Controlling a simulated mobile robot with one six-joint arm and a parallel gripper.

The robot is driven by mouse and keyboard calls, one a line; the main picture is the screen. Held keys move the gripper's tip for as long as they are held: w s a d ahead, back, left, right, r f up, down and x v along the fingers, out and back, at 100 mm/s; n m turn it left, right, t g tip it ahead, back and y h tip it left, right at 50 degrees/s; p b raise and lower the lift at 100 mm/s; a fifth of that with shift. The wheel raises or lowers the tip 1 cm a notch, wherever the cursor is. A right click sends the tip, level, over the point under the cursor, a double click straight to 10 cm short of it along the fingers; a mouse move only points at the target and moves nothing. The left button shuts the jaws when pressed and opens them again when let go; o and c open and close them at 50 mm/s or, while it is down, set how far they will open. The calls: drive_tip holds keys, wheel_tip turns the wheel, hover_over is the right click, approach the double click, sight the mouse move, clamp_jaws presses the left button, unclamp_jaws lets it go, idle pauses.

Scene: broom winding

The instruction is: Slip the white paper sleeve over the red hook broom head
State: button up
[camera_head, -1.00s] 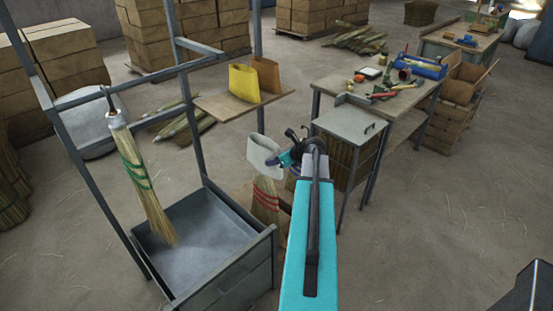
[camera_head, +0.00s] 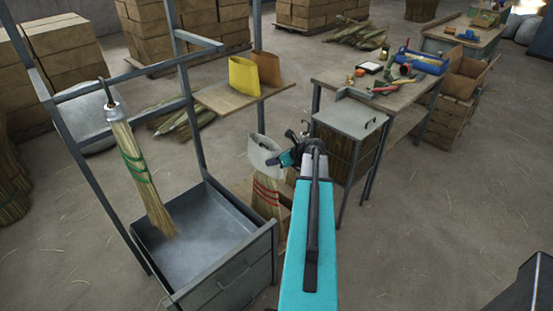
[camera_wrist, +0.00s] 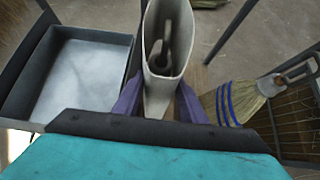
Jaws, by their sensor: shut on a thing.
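My gripper (camera_head: 298,152) is shut on the white paper sleeve (camera_head: 262,158). In the wrist view the sleeve (camera_wrist: 158,92) stands between my fingers (camera_wrist: 158,103), its open mouth toward the camera. A hook (camera_wrist: 161,48) shows inside the mouth. The broom with red bands (camera_head: 268,195) is directly below the sleeve in the head view, bristles down. Its top is hidden by the sleeve. I cannot tell how far the sleeve surrounds the head.
A green-banded broom (camera_head: 145,180) hangs on the left over a grey bin (camera_head: 245,268). A blue-banded broom (camera_wrist: 232,103) is right in the wrist view. Yellow (camera_head: 243,78) and brown (camera_head: 266,68) sleeves stand on a shelf (camera_head: 228,104). A cluttered bench (camera_head: 345,82) is behind.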

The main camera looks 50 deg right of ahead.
drive_tip(key=shift+f, duration=0.8)
drive_tip(key=shift+f+b, duration=0.25)
drive_tip(key=shift+b, duration=0.1)
drive_tip(key=b, duration=0.5)
hover_over(276, 200)
drive_tip(key=shift+f, duration=6.3)
drive_tip(key=shift+f, duration=0.1)
drive_tip(key=shift+f+b, duration=2.55)
drive_tip(key=shift+f, duration=2.65)
